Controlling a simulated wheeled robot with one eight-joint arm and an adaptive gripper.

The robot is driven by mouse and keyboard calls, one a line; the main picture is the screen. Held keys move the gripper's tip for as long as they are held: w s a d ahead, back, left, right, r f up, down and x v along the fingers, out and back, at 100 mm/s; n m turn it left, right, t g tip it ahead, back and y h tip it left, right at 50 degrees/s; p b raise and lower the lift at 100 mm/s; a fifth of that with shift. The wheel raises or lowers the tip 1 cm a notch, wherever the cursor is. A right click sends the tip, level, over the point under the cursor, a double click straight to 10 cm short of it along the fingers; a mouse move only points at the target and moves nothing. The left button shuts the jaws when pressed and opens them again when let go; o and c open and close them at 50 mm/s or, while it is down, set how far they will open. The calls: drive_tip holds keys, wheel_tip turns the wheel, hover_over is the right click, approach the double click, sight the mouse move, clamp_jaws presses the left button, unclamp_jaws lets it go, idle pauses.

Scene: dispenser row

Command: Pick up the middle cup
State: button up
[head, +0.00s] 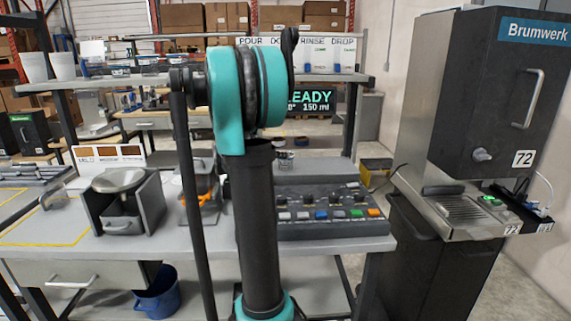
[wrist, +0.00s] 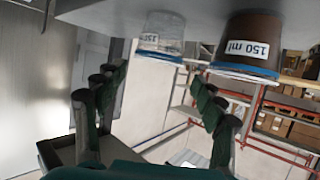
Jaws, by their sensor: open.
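The wrist view is upside down, and two cups show along its top edge. One is a clear cup (wrist: 163,32) with a white label and a blue rim. The other, to its right, is a brown-filled cup (wrist: 250,42) labelled 150 ml, also blue-rimmed. Only two cups show there, so I cannot tell which is the middle one. My gripper (wrist: 158,78) is open and empty, its fingers apart. The clear cup lies beyond the fingertips, roughly in line with the gap. In the head view my arm hides the gripper, and I cannot make out these cups.
In the head view a Brumwerk dispenser (head: 480,95) stands at the right. A button panel (head: 325,212) and a grey box with a round metal dish (head: 120,180) are on the bench. White containers (head: 62,66) stand on the upper left shelf. A blue bucket (head: 157,295) is below.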

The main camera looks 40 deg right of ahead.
drive_tip(key=shift+f+x, duration=0.15)
drive_tip(key=shift+x, duration=1.6)
drive_tip(key=shift+f+x, duration=0.2)
drive_tip(key=shift+x, duration=1.55)
drive_tip(key=shift+s+a, duration=0.1)
drive_tip(key=shift+s, duration=0.1)
drive_tip(key=c, duration=0.7)
